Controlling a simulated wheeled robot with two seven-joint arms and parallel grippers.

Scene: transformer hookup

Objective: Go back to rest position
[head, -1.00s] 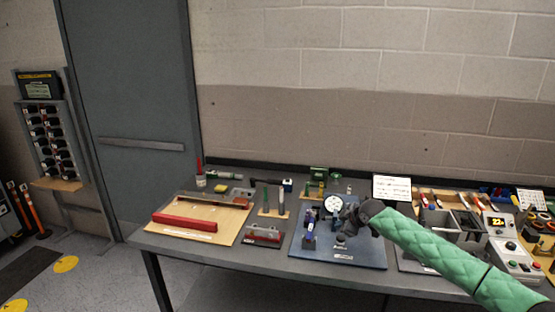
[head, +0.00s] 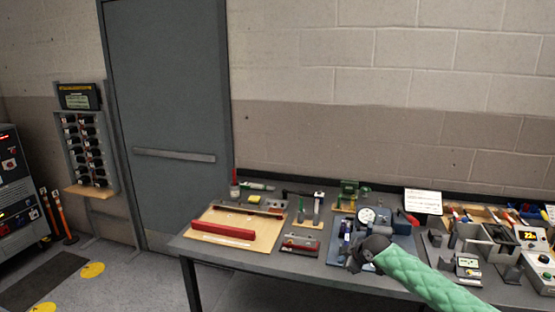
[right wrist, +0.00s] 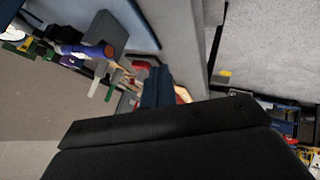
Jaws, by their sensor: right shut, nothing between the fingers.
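My right gripper (head: 355,262) is shut and empty. It is in the head view at the front of the workbench (head: 225,256), over or just in front of the blue board (head: 402,245) with the dial gauge (head: 367,216). My green-sleeved right arm reaches in from the lower right. My left gripper is in neither view.
A wooden board (head: 213,240) with a red bar (head: 222,230) lies at the bench's left end. Trays, tools and a meter box (head: 533,238) crowd the right end. A grey door (head: 172,110), a rack (head: 86,150) and a dark cabinet (head: 15,190) stand left. Floor before the door is clear.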

